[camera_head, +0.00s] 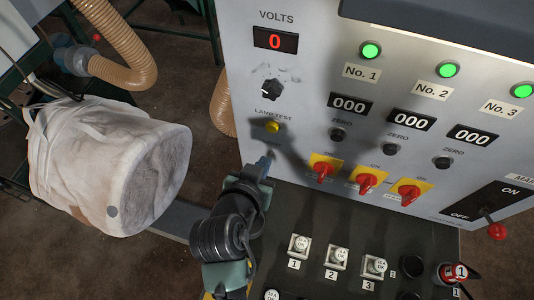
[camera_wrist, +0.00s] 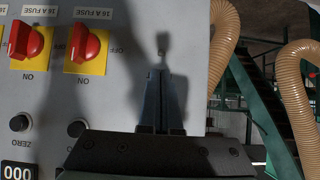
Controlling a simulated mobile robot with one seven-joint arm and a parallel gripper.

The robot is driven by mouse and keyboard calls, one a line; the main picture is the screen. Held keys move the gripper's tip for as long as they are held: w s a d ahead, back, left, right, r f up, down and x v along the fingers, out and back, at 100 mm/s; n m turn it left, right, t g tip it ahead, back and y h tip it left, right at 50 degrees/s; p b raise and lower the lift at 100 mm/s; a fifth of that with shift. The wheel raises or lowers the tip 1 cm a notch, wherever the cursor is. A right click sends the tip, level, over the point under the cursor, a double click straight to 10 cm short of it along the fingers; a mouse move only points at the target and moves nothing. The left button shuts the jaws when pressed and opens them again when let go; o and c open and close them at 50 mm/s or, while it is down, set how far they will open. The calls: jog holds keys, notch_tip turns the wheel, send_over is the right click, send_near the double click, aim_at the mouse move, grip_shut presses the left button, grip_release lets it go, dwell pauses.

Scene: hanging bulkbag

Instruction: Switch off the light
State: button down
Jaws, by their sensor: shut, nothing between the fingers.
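The grey control panel (camera_head: 320,130) stands in front of me. A small grey toggle switch (camera_wrist: 163,44) sticks out from it in the wrist view, just beyond my fingertips; I cannot read a label on it. My gripper (camera_wrist: 157,72) is shut and empty, its tips close to the toggle; I cannot tell whether they touch. In the head view my gripper (camera_head: 266,162) is at the panel's lower left, below the yellow lamp test button (camera_head: 272,127), and hides the toggle there. A lit lamp strip (camera_head: 450,40) glows under the hood at the top.
Red fuse switches (camera_head: 367,182) on yellow plates sit right of my gripper. A red-knobbed main lever (camera_head: 497,230) is at far right. A white bulk bag (camera_head: 100,165) hangs at left, near a tan hose (camera_head: 125,50).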

jog(key=shift+x, duration=1.5)
jog(key=shift+f, duration=0.1)
